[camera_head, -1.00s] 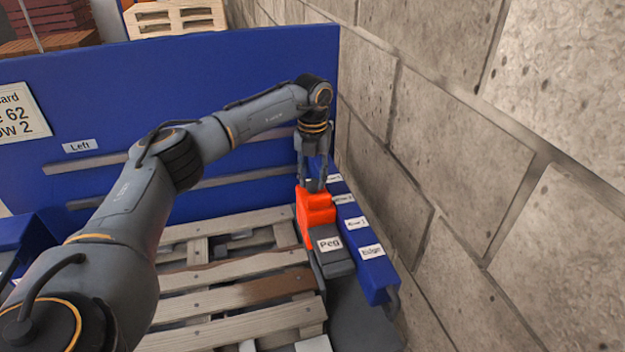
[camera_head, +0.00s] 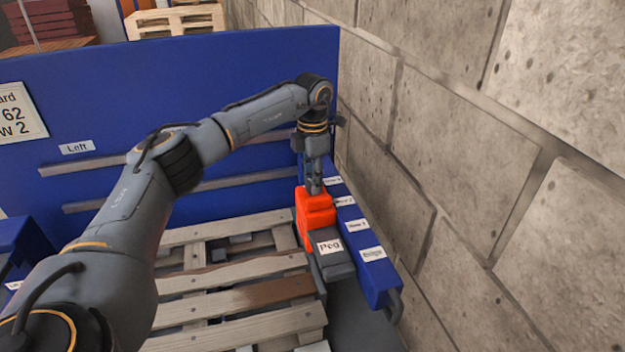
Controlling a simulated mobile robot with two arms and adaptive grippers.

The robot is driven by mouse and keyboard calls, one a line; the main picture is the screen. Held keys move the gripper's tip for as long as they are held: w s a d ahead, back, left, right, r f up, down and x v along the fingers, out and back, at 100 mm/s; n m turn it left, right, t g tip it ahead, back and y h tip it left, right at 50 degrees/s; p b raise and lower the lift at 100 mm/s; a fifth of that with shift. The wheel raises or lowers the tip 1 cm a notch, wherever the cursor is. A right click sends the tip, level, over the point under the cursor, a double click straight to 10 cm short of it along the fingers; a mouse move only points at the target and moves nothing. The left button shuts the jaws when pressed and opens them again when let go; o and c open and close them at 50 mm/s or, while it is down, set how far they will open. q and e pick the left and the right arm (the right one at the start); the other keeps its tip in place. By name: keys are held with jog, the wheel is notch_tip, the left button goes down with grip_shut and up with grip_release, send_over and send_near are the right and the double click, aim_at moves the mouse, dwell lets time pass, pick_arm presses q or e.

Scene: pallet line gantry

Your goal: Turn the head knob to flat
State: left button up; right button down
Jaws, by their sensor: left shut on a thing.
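The orange-red head (camera_head: 317,215) sits at the right end of the pallet, joined to a dark grey block with a white label reading "Peg" (camera_head: 329,246). My left gripper (camera_head: 314,187) points down onto the top of the orange head and is shut on the knob there. The knob itself is hidden by the fingers, and I cannot read its setting. My right gripper is not in view.
A wooden slatted pallet (camera_head: 240,274) lies left of the head. A blue rail (camera_head: 377,275) with several white labels runs close on the right, beside a block wall (camera_head: 480,130). A blue panel (camera_head: 200,90) with a "Left" label stands behind.

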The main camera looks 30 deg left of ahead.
pick_arm(q)
jog(key=shift+r+m, duration=0.1)
jog(key=shift+m, duration=1.9)
jog(key=o, duration=1.1)
jog(key=shift+o, duration=0.2)
notch_tip(320, 180, up, 12)
